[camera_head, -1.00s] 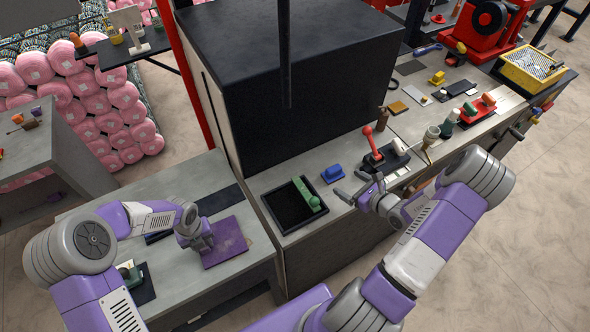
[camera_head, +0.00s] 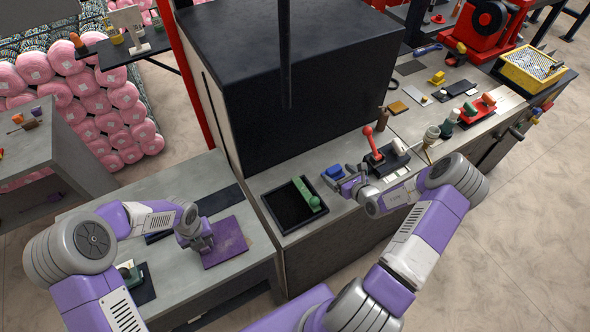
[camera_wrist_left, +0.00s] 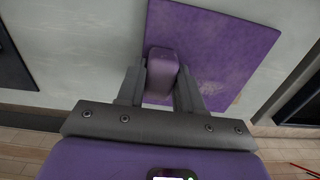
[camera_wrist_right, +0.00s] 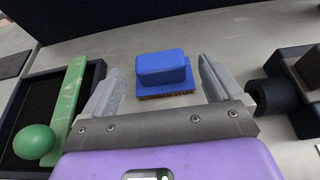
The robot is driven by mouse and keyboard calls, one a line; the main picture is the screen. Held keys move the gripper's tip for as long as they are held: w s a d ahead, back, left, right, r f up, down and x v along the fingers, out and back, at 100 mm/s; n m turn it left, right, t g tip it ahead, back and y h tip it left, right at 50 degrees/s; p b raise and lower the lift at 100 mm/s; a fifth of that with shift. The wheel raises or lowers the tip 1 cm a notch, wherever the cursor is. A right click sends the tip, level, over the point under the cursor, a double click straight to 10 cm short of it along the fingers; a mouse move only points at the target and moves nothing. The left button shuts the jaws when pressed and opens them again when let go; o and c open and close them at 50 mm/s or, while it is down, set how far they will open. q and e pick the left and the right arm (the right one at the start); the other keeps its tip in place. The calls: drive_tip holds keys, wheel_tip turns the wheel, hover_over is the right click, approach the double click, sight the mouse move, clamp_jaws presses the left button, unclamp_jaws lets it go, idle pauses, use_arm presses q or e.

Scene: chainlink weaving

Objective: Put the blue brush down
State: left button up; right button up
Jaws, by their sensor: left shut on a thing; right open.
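The blue brush (camera_head: 333,172) stands on the grey bench, bristles down, to the right of the black tray. In the right wrist view the blue brush (camera_wrist_right: 163,70) sits between and just beyond the fingertips of my right gripper (camera_wrist_right: 160,88), which is open. In the head view my right gripper (camera_head: 347,184) is at the near side of the brush. My left gripper (camera_wrist_left: 160,85) is shut on a purple block-like handle (camera_wrist_left: 162,68) over a flat purple plate (camera_head: 224,243) on the left table.
A black tray (camera_wrist_right: 12,110) holding a green tool with a ball knob (camera_wrist_right: 35,142) is left of the brush. A black base with a red lever (camera_head: 372,143) is to its right. A large black box (camera_head: 290,80) stands behind.

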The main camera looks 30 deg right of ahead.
drive_tip(key=shift+x, duration=1.1)
drive_tip(key=c, duration=1.3)
drive_tip(key=shift+o, duration=0.2)
drive_tip(key=shift+r, duration=0.15)
